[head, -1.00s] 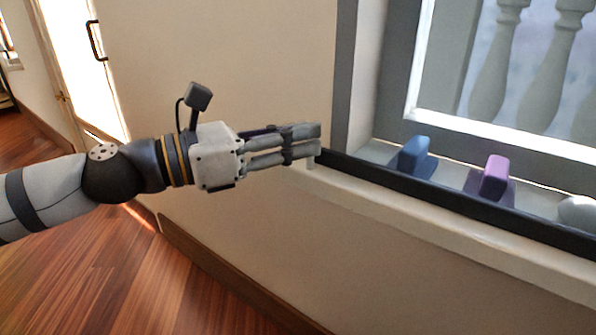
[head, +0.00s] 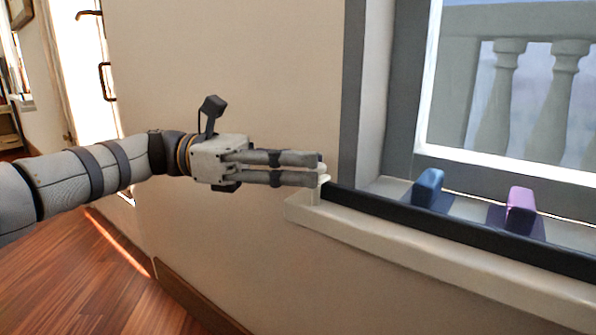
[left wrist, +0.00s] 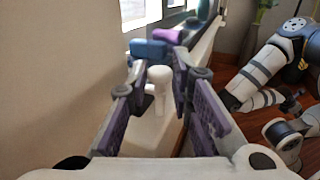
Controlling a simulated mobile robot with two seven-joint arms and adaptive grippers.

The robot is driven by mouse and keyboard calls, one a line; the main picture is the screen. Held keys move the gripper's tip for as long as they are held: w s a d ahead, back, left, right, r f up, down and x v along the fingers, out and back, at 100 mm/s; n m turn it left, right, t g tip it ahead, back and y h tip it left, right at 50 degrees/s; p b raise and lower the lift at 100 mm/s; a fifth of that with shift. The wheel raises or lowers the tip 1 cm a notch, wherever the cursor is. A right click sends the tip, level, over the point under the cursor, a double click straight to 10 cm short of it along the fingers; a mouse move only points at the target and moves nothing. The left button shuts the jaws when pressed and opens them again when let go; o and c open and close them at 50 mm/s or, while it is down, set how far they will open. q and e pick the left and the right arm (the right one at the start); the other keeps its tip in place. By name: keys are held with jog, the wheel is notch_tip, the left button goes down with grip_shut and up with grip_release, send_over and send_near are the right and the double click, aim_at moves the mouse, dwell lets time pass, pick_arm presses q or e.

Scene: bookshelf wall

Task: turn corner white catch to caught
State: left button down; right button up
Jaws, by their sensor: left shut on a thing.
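The white catch (head: 323,181) is at the left corner of the window sill, by the end of the dark rail. In the head view my left gripper (head: 318,168) reaches it from the left, its fingers nearly level, and its tips cover part of the catch. In the left wrist view the catch's rounded white knob (left wrist: 160,75) and short stem stand between the two fingers of my left gripper (left wrist: 159,88). The gripper is shut on the catch. The catch's exact angle is partly hidden. My right gripper cannot be made out.
A blue block (head: 428,187) and a purple block (head: 520,211) stand on the sill behind the dark rail (head: 450,231). The pale ledge (head: 430,255) runs along below. Bare wall lies beneath my left arm. My other arm links show at right in the wrist view.

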aim_at(300, 203)
pick_arm(q)
jog(key=shift+d+f+g, duration=0.1)
jog(key=shift+f+g, duration=0.1)
jog(key=shift+g, duration=0.1)
jog(key=c, duration=1.5)
grip_release()
jog(key=shift+o, duration=0.2)
jog(key=shift+r, duration=0.1)
notch_tip(300, 203, up, 10)
